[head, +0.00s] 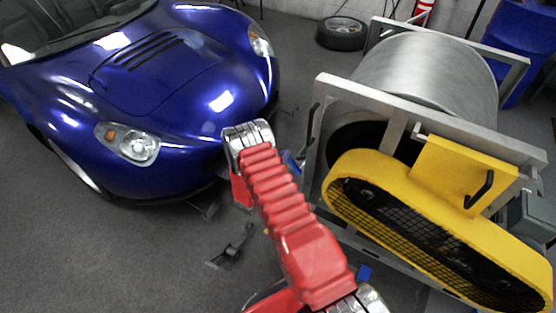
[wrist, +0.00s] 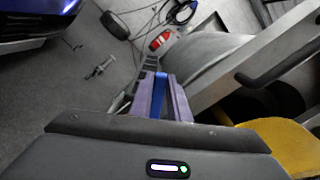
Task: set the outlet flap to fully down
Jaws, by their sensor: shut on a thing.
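My gripper (wrist: 161,80) is shut on a narrow blue piece (wrist: 159,100) in the wrist view. The two fingers lie along either side of it. In the head view a small bit of blue (head: 291,161) shows just right of my red arm, beside the metal frame; the fingers themselves are hidden there by the arm. I cannot make out an outlet flap as a whole, nor its angle. Whether the blue piece belongs to the flap cannot be told from these views.
A metal drum (head: 425,75) sits in a frame with a yellow belt guard (head: 440,235) at the right. A black handle (head: 312,122) stands out from the frame; it also shows in the wrist view (wrist: 272,66). A blue car (head: 170,80) stands left. Grey floor lies between.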

